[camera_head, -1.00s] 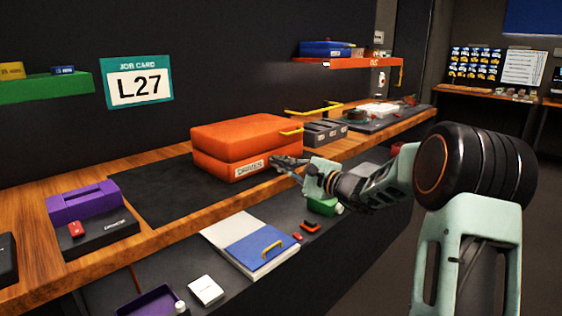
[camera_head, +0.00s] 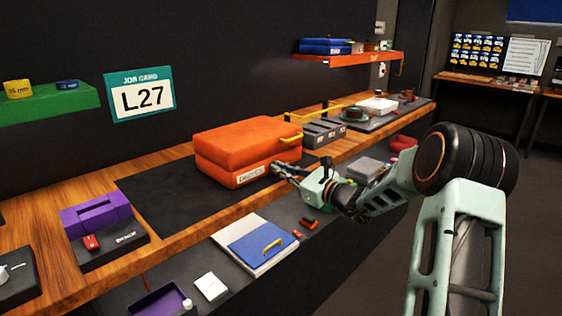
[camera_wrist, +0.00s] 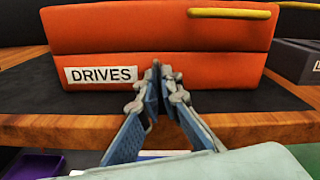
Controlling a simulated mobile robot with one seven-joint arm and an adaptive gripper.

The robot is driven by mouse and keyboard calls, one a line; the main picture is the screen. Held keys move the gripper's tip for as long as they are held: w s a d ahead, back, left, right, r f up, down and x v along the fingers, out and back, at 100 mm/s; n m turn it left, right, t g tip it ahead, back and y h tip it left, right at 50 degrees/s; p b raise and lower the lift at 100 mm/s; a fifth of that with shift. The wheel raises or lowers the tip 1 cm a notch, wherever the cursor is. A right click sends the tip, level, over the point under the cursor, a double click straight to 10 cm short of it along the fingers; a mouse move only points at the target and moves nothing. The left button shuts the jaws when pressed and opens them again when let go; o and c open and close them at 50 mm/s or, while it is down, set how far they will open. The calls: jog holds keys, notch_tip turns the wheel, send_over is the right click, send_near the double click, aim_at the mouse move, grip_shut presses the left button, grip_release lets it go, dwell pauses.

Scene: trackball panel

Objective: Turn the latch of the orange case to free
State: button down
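The orange case (camera_head: 247,150) lies closed on a dark mat on the wooden bench, its DRIVES label (camera_wrist: 101,75) facing me. A yellow bar (camera_wrist: 232,13) sits high on the right of its front; it also shows in the head view (camera_head: 291,139). I cannot tell whether this bar is the latch or a handle. My gripper (camera_wrist: 162,68) points at the lower front face, just right of the label and below the bar. Its fingertips are almost together, with nothing visible between them. Whether they touch the case is unclear, and they hide a small patch of its front.
Grey boxes (camera_head: 324,134) and a yellow rail stand right of the case. A purple case (camera_head: 96,213) is at the left. A lower shelf holds a blue-and-white binder (camera_head: 255,246). An orange shelf (camera_head: 350,62) hangs above at the right. The mat left of the case is clear.

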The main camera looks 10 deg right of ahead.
jog(key=shift+m+p, duration=1.2)
jog(key=shift+m, duration=0.1)
jog(key=c, duration=2.4)
grip_release()
jog(key=shift+s, duration=0.1)
jog(key=v, duration=1.2)
